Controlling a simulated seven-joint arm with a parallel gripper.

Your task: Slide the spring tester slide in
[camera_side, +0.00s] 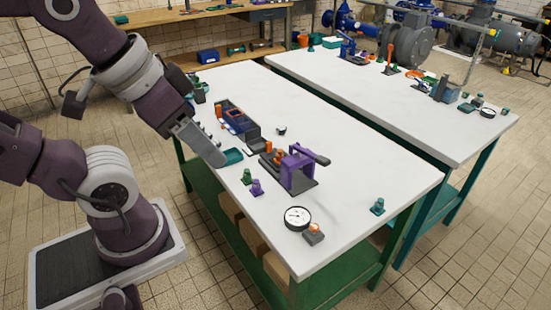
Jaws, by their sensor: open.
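A purple arch-shaped fixture (298,166) on a dark base plate stands near the middle of the white table; it looks like the spring tester. Orange and dark parts (276,156) sit at its left side. I cannot tell for sure which of them is the slide, or how far out it is. My gripper (222,164) is low over the table's left edge, left of the fixture and apart from it. It is open; its fingertips are small, and I see nothing held between them.
A dark open tray (244,137) with blue and orange parts lies behind my gripper. A teal piece (233,156) lies beside the fingertips. Small green (246,177) and purple (257,187) pieces stand in front. A dial gauge (297,217) is near the front corner. The table's right side is mostly clear.

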